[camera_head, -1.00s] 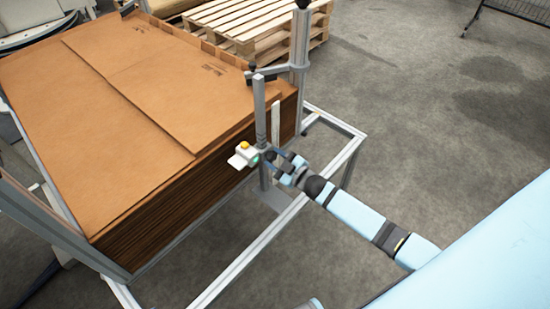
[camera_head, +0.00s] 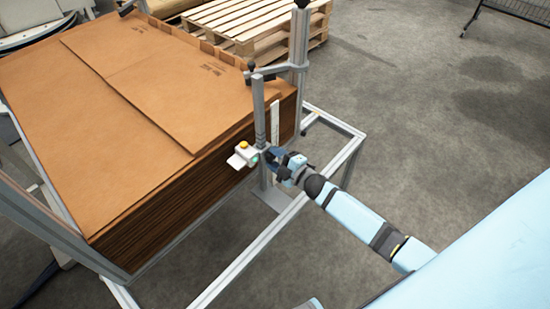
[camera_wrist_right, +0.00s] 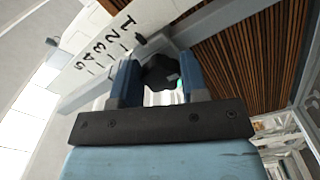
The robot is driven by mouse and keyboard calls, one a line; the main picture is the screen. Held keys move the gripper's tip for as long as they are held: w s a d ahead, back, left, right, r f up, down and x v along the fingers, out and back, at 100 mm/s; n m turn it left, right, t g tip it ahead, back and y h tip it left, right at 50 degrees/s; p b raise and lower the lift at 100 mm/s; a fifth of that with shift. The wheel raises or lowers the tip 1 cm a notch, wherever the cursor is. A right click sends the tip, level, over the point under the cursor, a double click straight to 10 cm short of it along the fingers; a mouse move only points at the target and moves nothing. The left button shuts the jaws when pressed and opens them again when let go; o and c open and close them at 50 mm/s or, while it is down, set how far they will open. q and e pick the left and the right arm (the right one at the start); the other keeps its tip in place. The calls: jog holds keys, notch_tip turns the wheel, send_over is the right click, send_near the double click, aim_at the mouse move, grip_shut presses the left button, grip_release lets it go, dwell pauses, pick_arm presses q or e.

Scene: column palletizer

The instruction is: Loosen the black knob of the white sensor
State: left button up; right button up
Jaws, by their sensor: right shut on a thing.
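The white sensor (camera_head: 243,156) with its yellow top and green light sits on an upright metal post (camera_head: 259,115) beside the cardboard stack. The black knob (camera_wrist_right: 160,72) shows in the right wrist view between the two blue fingers of my right gripper (camera_wrist_right: 158,80). In the head view the right gripper (camera_head: 273,157) reaches the right side of the post at sensor height and is shut on the knob, hiding it there. The sensor body is largely hidden in the wrist view. My left gripper is in neither view.
A tall stack of brown cardboard sheets (camera_head: 130,90) fills the metal frame at left. A numbered scale (camera_wrist_right: 110,45) runs along the post. Wooden pallets (camera_head: 250,22) lie behind.

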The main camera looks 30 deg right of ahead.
dwell(0.4)
jog(key=o, duration=0.9)
jog(key=shift+s, duration=0.25)
jog(key=v, duration=1.3)
jog(key=shift+s+d, duration=0.1)
jog(key=shift+d, duration=0.05)
